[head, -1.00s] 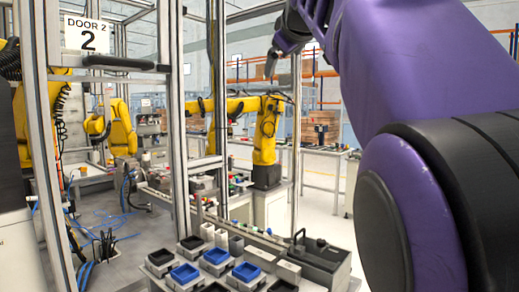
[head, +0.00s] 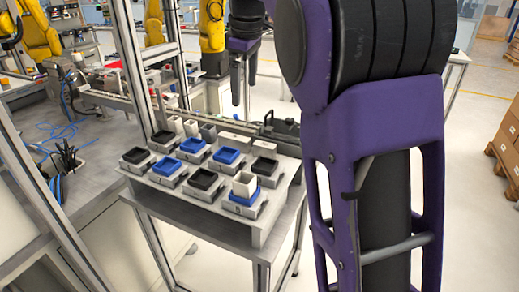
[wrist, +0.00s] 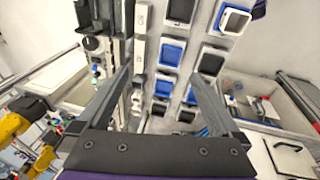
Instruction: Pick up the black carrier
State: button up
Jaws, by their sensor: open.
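Several black carriers sit in grey holders on a small table: one at the left front (head: 136,156), one at the back left (head: 162,137), one in the front middle (head: 203,180) and one at the right (head: 265,168). The wrist view shows black carriers at the top (wrist: 181,10) and right of centre (wrist: 210,63). My gripper (head: 243,88) points down above and behind the table's back edge, apart from the carriers. In the wrist view my gripper (wrist: 160,76) has its fingers wide apart, with nothing held between them.
Blue carriers (head: 191,145) share the table (head: 228,212); the front-right one holds a white box (head: 244,183). A grey fixture with a black handle (head: 283,130) stands at the back right. A metal frame post (head: 130,70) rises at the left. Cardboard boxes (head: 506,140) stand far right.

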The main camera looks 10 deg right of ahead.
jog(key=s+d+f+g, duration=0.3)
jog(key=d+f, duration=0.1)
jog(key=d, duration=0.1)
jog(key=b, duration=0.2)
send_over(265, 168)
jog(key=shift+m, duration=0.4)
jog(key=f, duration=1.2)
jog(key=shift+s, duration=0.35)
jog(key=shift+w+f+b, duration=0.15)
jog(key=shift+f+b, duration=0.05)
jog(key=shift+f, duration=1.3)
jog(key=shift+w+f+b, duration=0.15)
jog(key=shift+f+b, duration=0.05)
jog(key=shift+f, duration=1.25)
jog(key=c, duration=1.4)
